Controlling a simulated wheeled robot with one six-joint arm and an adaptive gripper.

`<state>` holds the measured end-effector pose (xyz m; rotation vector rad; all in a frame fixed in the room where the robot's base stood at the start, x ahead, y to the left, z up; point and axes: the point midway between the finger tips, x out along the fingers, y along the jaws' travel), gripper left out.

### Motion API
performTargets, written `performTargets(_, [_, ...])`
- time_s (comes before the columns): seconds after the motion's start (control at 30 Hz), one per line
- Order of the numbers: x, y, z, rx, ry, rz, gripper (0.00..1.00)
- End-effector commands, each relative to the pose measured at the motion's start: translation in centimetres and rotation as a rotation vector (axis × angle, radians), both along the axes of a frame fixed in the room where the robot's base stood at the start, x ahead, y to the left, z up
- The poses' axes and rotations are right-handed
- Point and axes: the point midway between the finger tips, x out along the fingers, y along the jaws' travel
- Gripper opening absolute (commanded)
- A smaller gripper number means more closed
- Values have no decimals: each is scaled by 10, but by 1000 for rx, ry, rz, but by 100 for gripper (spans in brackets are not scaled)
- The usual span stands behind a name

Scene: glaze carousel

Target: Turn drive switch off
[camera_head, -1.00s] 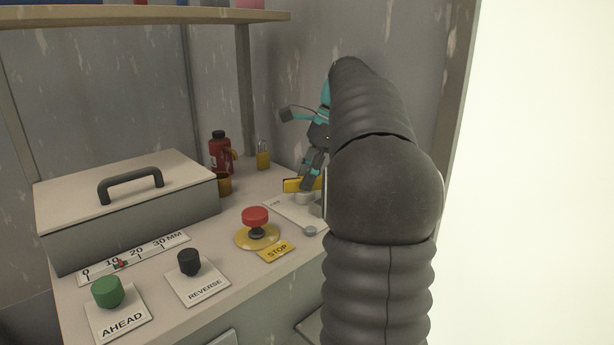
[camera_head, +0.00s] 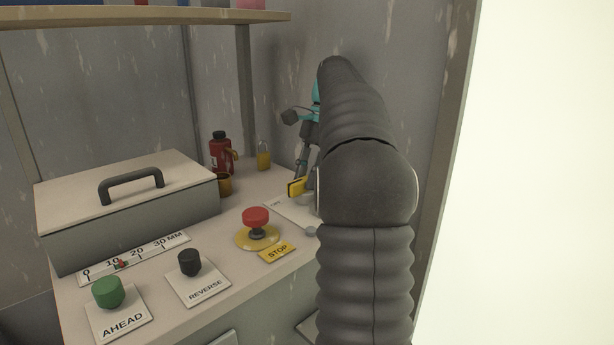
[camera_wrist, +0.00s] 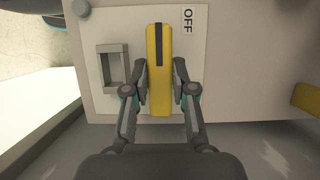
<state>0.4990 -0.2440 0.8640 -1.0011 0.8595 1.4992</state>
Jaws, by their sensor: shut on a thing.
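The drive switch has a yellow handle with a dark stripe. In the wrist view the handle (camera_wrist: 158,100) runs up and down the picture, between the fingers of my gripper (camera_wrist: 160,78), which is shut on it. It stands on a pale plate (camera_wrist: 214,70) with the word OFF beside the handle's upper end. A grey bracket (camera_wrist: 104,68) is on the plate left of the handle. In the head view the yellow handle (camera_head: 297,187) shows end-on beside my arm, and my gripper (camera_head: 307,160) is partly hidden by the arm.
A red stop button (camera_head: 256,218) on a yellow disc stands in front of the switch. Green AHEAD (camera_head: 108,292) and black REVERSE (camera_head: 189,262) buttons are nearer. A grey lidded box (camera_head: 130,205), a red bottle (camera_head: 219,150) and a yellow padlock (camera_head: 263,158) are at left and behind.

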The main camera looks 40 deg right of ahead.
Motion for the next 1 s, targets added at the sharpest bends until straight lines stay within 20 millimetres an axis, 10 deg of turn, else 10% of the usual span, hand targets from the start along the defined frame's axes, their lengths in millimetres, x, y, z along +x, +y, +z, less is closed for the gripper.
performTargets(0.33, [0,0,0,-1,-2,4,0])
performTargets(0.37, [0,0,0,-1,-2,4,32])
performTargets(0.43, [0,0,0,-1,-1,3,50])
performTargets(1.0, [-1,0,0,-1,-1,-43,50])
